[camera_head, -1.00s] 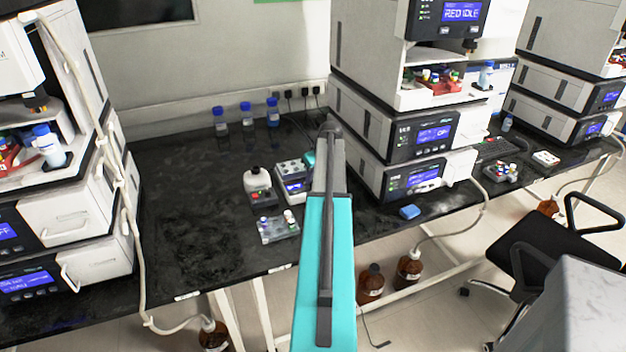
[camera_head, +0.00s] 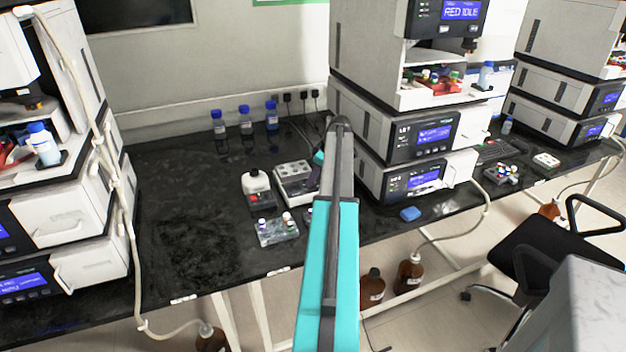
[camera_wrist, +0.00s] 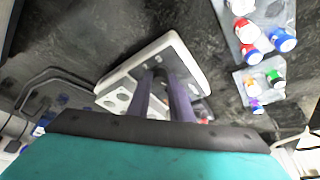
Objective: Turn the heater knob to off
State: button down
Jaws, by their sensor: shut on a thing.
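The heater (camera_head: 293,170), a white block with round wells in its top, stands on the black bench left of my arm. It also shows in the wrist view (camera_wrist: 178,47), below my gripper. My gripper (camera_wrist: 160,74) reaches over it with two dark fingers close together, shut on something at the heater. That is most likely the knob, which is hidden at the fingertips. In the head view my arm hides most of the gripper. No lit display shows on the heater's front.
A small device with a white top (camera_head: 257,184) and a vial rack (camera_head: 278,232) stand close to the heater. Blue-capped bottles (camera_head: 246,124) stand at the back. Instrument stacks flank the area on the left (camera_head: 82,208) and right (camera_head: 372,138).

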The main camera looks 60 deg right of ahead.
jog(key=shift+s, duration=0.15)
jog(key=c, duration=1.6)
grip_release()
jog(key=shift+r, duration=0.1)
jog(key=b+v, duration=0.2)
jog(key=v, duration=1.1)
jog(key=shift+r, duration=0.3)
